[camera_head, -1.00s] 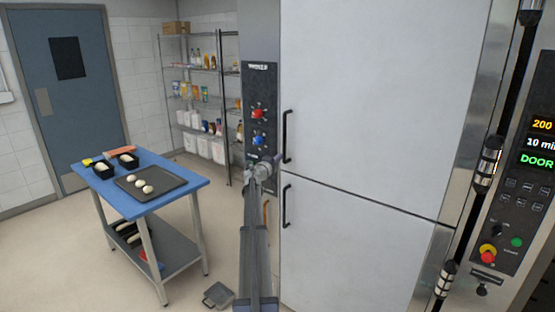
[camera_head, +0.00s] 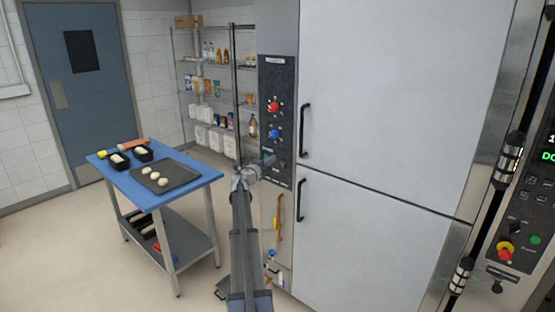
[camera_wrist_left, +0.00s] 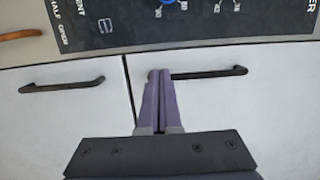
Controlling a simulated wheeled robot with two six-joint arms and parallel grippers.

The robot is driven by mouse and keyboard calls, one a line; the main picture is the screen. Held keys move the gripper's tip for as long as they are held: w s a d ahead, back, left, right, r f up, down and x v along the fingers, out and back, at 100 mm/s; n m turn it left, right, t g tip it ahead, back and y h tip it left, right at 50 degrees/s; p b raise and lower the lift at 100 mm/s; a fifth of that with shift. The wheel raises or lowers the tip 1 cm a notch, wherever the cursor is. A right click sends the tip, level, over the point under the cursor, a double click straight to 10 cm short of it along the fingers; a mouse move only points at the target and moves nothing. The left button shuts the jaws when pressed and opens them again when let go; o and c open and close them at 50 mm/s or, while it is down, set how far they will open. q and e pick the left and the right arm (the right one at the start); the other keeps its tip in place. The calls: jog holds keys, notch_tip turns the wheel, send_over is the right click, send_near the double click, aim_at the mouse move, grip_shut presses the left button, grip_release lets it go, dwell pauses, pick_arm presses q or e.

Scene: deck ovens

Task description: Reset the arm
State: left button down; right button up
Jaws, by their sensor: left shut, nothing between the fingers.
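My left arm rises from the bottom of the head view. My left gripper (camera_head: 268,161) is in front of the lower part of the dark control panel (camera_head: 277,110) and looks small there. In the left wrist view the two fingers of my left gripper (camera_wrist_left: 159,72) are together with nothing between them. My right gripper is not in view.
A tall cabinet with an upper door (camera_head: 400,95) and lower door (camera_head: 370,245) fills the right. A blue-topped table (camera_head: 200,181) with a dark tray (camera_head: 178,182) of dough pieces stands at left. Wire shelves (camera_head: 188,106) stand behind. Floor between table and door is open.

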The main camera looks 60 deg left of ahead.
pick_arm(q)
jog(key=shift+s, duration=0.1)
